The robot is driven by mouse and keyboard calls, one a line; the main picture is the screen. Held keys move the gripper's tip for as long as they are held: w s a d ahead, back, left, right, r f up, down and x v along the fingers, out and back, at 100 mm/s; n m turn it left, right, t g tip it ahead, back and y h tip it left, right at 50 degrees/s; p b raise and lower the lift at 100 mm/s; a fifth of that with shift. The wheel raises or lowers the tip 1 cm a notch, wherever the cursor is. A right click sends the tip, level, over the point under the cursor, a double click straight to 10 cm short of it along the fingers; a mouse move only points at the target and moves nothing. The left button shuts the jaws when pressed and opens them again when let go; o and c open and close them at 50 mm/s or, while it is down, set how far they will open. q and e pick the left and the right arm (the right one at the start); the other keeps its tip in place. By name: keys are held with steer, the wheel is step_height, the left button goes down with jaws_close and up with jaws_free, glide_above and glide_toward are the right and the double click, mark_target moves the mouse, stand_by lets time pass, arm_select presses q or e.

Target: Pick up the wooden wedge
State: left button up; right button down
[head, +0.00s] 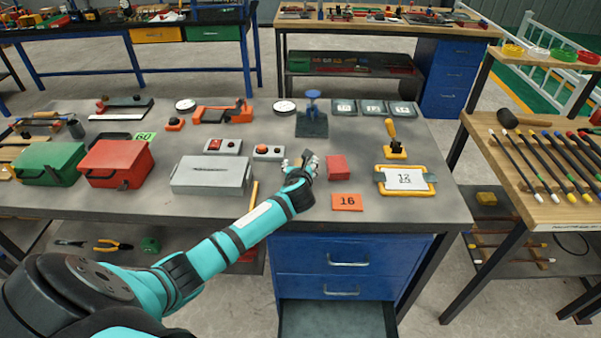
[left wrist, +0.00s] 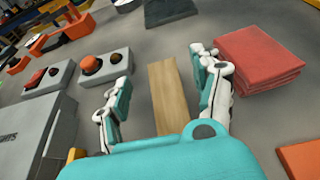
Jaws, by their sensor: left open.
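The wooden wedge (left wrist: 168,98) is a light brown, narrow block lying on the grey table top. In the left wrist view it lies between the two fingers of my left gripper (left wrist: 161,68), with a gap on both sides. In the head view my left gripper (head: 304,165) is low over the table, left of the red block stack, and I cannot make out the wedge there; the gripper seems to hide it. My left gripper is open and holds nothing. My right gripper is in neither view.
A red stack (left wrist: 258,62) sits close to the right finger; an orange card marked 16 (head: 347,202) lies nearer the front edge. Push-button boxes (left wrist: 105,66) and a grey box (head: 211,175) stand left. A blue-topped stand (head: 312,120) is behind.

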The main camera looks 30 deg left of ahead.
mark_target(301, 161)
arm_select(q)
steer(key=x, duration=0.5)
steer(key=shift+d, duration=0.1)
steer(key=c, duration=1.3)
